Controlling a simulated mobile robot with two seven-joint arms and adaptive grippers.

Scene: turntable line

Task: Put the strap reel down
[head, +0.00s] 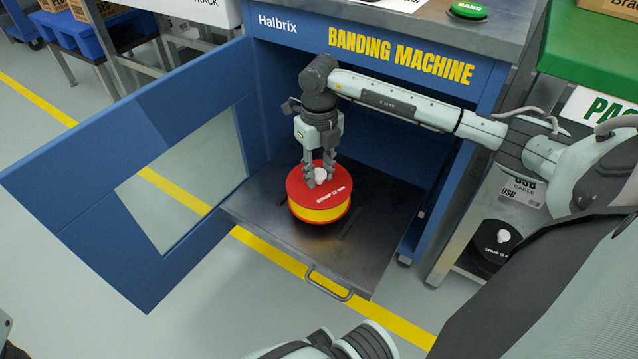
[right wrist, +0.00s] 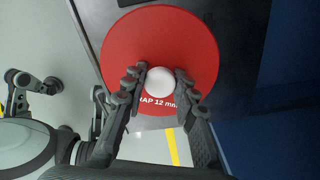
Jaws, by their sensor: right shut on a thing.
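The strap reel (head: 320,201) is a red disc with a yellow band and a white knob on top. It is upright over the pull-out tray (head: 380,235) of the banding machine; I cannot tell whether it touches the tray. My right gripper (head: 319,182) is above the reel, its fingers shut on the white knob. In the right wrist view the reel (right wrist: 125,50) shows from above, with the knob (right wrist: 160,80) between the fingertips of the right gripper (right wrist: 161,84).
The blue banding machine (head: 290,25) has its door (head: 90,190) swung open to the left. The tray's front handle (head: 330,287) sticks out over the floor.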

